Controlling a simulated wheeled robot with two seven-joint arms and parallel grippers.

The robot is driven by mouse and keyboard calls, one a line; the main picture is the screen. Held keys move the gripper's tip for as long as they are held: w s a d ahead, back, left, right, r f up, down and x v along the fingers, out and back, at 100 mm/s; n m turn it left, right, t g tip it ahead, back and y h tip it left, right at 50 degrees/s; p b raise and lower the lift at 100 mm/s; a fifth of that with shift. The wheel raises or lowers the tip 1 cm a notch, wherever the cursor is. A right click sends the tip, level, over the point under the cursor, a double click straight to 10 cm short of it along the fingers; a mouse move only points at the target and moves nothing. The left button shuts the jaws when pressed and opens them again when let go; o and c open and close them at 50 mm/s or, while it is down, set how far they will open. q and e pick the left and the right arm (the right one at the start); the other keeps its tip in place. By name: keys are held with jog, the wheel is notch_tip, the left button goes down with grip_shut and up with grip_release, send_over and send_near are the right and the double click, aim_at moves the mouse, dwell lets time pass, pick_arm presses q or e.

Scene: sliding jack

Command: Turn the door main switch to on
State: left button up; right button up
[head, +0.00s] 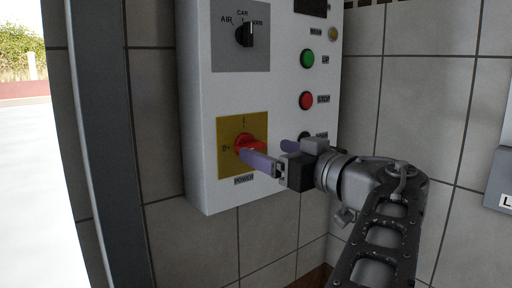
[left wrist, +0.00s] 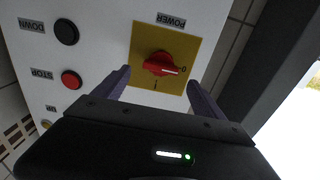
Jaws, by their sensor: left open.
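The door main switch is a red rotary knob (head: 255,142) on a yellow plate (head: 228,130) labelled POWER, low on a white control box. The knob also shows in the left wrist view (left wrist: 158,64), its white mark pointing towards the 0; the I mark is a quarter turn away. My left gripper (head: 265,150) is open in front of the plate. In the left wrist view the left gripper (left wrist: 158,77) has one finger on each side of the knob, apart from it sideways. Whether the fingertips reach knob depth is unclear. My right gripper is not in view.
The white box (head: 203,110) also carries a black selector (head: 244,34), a green button (head: 307,58), a red STOP button (head: 306,101) and a DOWN button (left wrist: 66,32). A dark door frame (head: 95,120) stands left. A grey box (head: 500,185) is on the right wall.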

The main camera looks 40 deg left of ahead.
aim_at(255, 146)
pick_arm(q)
jog(key=x, duration=0.5)
jog(key=shift+a, duration=0.1)
jog(key=c, duration=1.4)
